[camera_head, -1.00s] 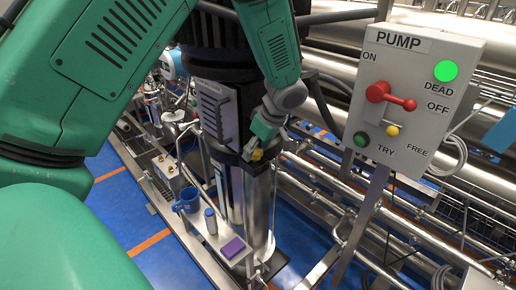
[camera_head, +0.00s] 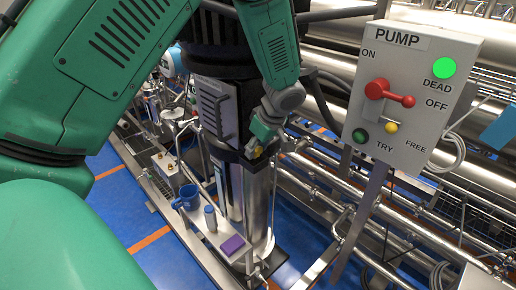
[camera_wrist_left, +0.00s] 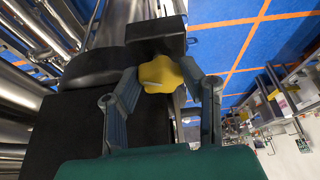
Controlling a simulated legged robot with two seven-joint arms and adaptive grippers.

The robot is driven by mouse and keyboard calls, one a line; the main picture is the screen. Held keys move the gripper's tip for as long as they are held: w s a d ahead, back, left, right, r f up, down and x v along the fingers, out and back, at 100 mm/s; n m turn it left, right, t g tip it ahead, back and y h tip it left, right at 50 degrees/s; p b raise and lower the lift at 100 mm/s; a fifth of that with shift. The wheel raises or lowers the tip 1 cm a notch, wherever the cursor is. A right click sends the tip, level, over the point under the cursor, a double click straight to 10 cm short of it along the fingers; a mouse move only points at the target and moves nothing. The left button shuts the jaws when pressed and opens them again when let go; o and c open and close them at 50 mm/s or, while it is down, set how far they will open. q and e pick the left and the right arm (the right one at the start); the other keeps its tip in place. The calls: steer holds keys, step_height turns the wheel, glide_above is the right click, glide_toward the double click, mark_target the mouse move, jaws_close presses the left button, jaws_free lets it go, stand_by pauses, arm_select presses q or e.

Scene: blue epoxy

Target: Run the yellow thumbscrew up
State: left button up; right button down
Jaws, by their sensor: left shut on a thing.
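The yellow thumbscrew (camera_head: 257,152) sits on the dark clamp band around the upper part of the upright steel cylinder (camera_head: 256,200). My left gripper (camera_head: 260,147) reaches down to it from above and is shut on it. In the left wrist view the thumbscrew (camera_wrist_left: 161,74) is a lobed yellow knob between the two grey fingertips, against a black block (camera_wrist_left: 156,38). The finger contact on its far side is partly hidden. My right gripper is not in any view.
A white pump panel (camera_head: 412,95) with a red lever (camera_head: 388,93) and a lit green lamp stands to the right. A blue mug (camera_head: 187,197), a small bottle (camera_head: 210,218) and a purple block (camera_head: 233,244) rest on a shelf below. Steel pipes run behind.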

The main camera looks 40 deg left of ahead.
arm_select(q)
steer(key=m+t, duration=0.1)
steer(key=m, duration=0.1)
steer(key=shift+a+r+m+b, duration=0.1)
steer(key=shift+a+m+b, duration=0.05)
steer(key=shift+m+b, duration=0.2)
steer(key=m, duration=0.1)
steer(key=m+t, duration=0.1)
steer(key=m, duration=0.1)
steer(key=shift+s+a+r+m+h, duration=0.1)
steer(key=shift+m+h, duration=0.15)
steer(key=shift+h, duration=0.05)
steer(key=m+t+h+p, duration=0.1)
steer(key=m, duration=0.2)
steer(key=m+t+h, duration=0.1)
steer(key=m, duration=0.2)
steer(key=shift+a+p, duration=0.2)
steer(key=shift+p, duration=0.2)
steer(key=m+h, duration=0.1)
steer(key=m, duration=0.3)
steer(key=shift+a, duration=0.1)
steer(key=shift+m+h, duration=0.8)
steer(key=shift+m, duration=1)
steer(key=o, duration=1.1)
steer(key=shift+o, duration=0.2)
